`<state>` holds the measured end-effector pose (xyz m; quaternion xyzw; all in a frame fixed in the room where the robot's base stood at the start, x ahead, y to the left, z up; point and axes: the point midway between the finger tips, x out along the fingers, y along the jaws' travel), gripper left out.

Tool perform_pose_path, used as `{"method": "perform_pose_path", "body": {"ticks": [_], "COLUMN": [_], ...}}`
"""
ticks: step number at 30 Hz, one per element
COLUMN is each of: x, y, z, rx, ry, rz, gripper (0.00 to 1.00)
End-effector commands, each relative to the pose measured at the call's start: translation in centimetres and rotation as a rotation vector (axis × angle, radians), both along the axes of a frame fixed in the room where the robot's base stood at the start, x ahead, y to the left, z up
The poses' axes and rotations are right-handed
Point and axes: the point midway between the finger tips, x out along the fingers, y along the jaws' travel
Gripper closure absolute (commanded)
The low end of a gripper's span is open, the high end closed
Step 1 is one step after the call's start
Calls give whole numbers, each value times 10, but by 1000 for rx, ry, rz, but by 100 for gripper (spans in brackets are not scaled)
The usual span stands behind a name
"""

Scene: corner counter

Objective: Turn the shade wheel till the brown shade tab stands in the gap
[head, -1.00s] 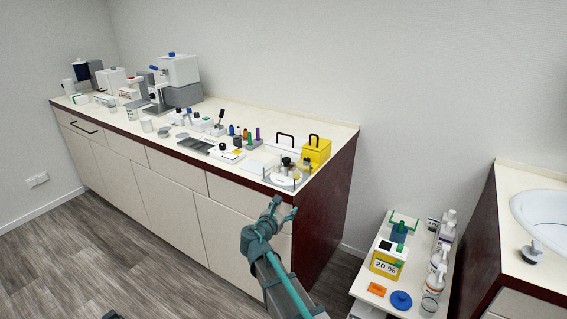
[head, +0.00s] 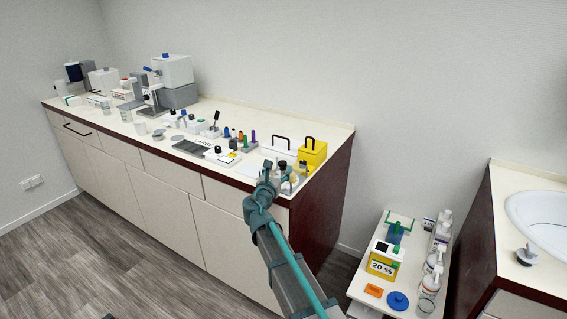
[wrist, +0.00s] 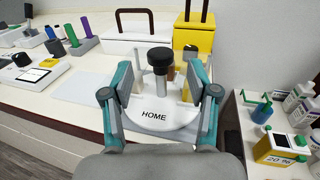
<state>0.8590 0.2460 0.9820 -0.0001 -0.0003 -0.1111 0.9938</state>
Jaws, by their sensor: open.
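The shade wheel (wrist: 166,119) is a white disc marked HOME at its front, near the counter's right end. A black-topped knob (wrist: 160,60) on a light post rises from it. Small upright tabs stand around it, and a brown one (wrist: 170,75) shows just behind the post. The gap is hidden or too small to make out. My gripper (wrist: 154,88) is open, its two teal-and-grey fingers on either side of the knob and apart from it. In the head view, my gripper (head: 268,178) covers much of the wheel.
A yellow box (head: 312,154) and a white case (head: 279,151) with dark handles stand behind the wheel. Colored pegs (wrist: 76,31) and a small white device (wrist: 34,75) are to the left. The counter's front edge runs below my gripper.

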Motion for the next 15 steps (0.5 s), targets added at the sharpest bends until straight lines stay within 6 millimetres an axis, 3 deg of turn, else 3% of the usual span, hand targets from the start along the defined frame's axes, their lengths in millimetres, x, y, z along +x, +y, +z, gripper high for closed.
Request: {"method": "perform_pose_path", "body": {"ticks": [1, 6, 15], "x": [12, 37, 54], "y": [-1, -7, -13], "z": [1, 0, 0], "rx": [0, -1, 0], "ry": [1, 1, 1], "rz": [-1, -1, -1], "gripper": [41, 41, 41]}}
